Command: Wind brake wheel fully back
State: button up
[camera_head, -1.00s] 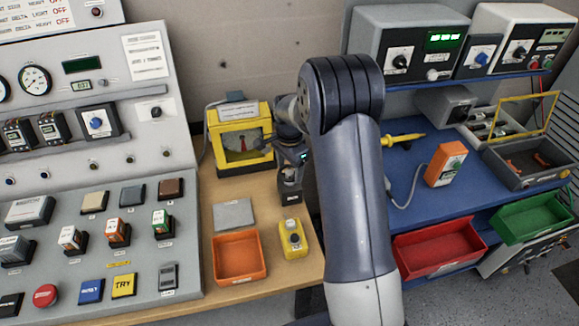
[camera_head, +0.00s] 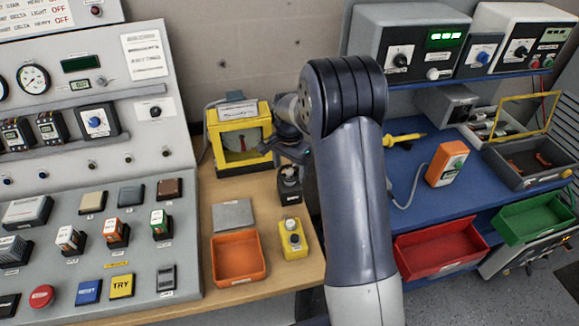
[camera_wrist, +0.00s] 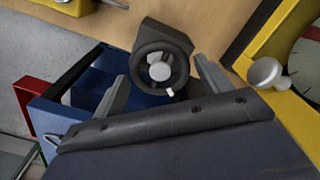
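The brake wheel (camera_wrist: 160,70) is a dark round ring with a pale hub on a black block. A small white mark shows on its rim, at the lower right in the wrist view. In the head view its black block (camera_head: 290,193) stands on the wooden bench, beside the yellow gauge box. My gripper (camera_wrist: 162,85) is open. Its two grey fingers show on either side of the wheel in the wrist view, with visible gaps; their depth relative to the wheel is unclear. In the head view my gripper (camera_head: 292,152) is just above and behind the block, partly hidden by my arm.
The yellow gauge box (camera_head: 240,138) is close on the left; its silver knob (camera_wrist: 265,72) shows near a finger. An orange tray (camera_head: 238,259), a grey plate (camera_head: 233,214) and a yellow button box (camera_head: 293,239) are in front. The blue bench (camera_head: 420,205) lies right.

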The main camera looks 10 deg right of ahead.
aim_at(289, 171)
jog(key=o, duration=0.3)
notch_tip(289, 171, up, 11)
jog(key=b, duration=0.1)
dwell(0.4)
jog(key=shift+f, duration=0.15)
notch_tip(289, 171, down, 10)
jog(key=shift+f+p, duration=0.15)
jog(key=shift+p, duration=0.4)
jog(key=shift+f, duration=0.2)
jog(key=shift+m+p, duration=0.3)
jog(key=shift+m, duration=0.7)
